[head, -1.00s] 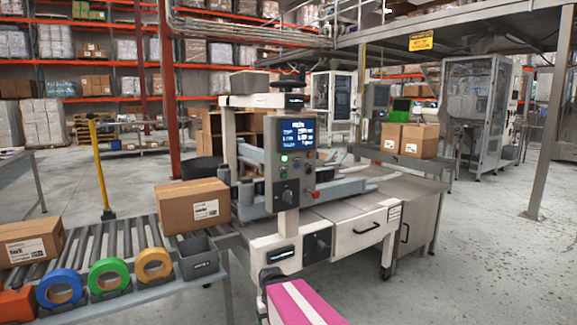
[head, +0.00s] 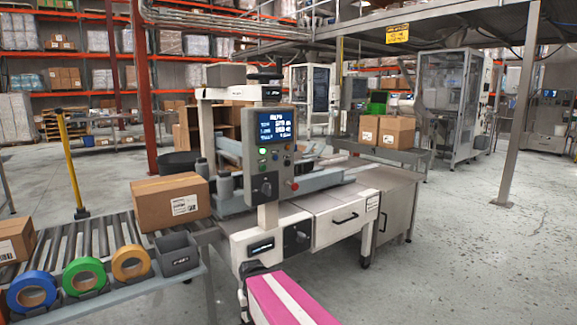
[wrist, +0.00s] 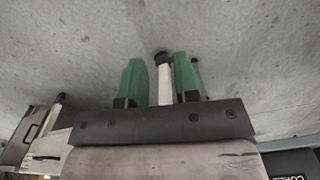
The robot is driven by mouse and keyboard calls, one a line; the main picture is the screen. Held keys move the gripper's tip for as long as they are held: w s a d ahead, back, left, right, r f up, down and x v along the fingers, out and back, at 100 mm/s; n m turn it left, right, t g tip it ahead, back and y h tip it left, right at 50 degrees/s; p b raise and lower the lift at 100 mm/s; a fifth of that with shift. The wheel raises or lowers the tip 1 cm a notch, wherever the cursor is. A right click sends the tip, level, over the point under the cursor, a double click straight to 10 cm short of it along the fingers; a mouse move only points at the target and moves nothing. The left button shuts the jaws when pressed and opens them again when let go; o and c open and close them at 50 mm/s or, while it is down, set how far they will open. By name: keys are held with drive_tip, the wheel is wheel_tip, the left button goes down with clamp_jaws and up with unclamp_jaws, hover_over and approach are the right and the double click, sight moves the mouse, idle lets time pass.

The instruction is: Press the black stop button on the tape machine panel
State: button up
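The tape machine (head: 272,230) stands in the middle of the head view, with an upright grey control panel (head: 252,174) facing me. The panel has a lit blue screen (head: 277,125), small buttons under it, including a green one (head: 262,150), and a black knob (head: 266,188) lower down. A red knob (head: 294,186) sits at its lower right. The buttons are too small to tell which is the black stop button. My gripper (wrist: 160,70) shows only in the wrist view, its two green fingers apart over grey floor. A white post shows in the gap, apparently beyond them. The panel is not in that view.
A roller conveyor (head: 88,237) with a carton (head: 165,207), tape rolls (head: 84,277) and a grey bin (head: 177,257) is at left. Open floor (head: 470,250) lies to the right.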

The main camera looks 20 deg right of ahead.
clamp_jaws()
idle(1.4)
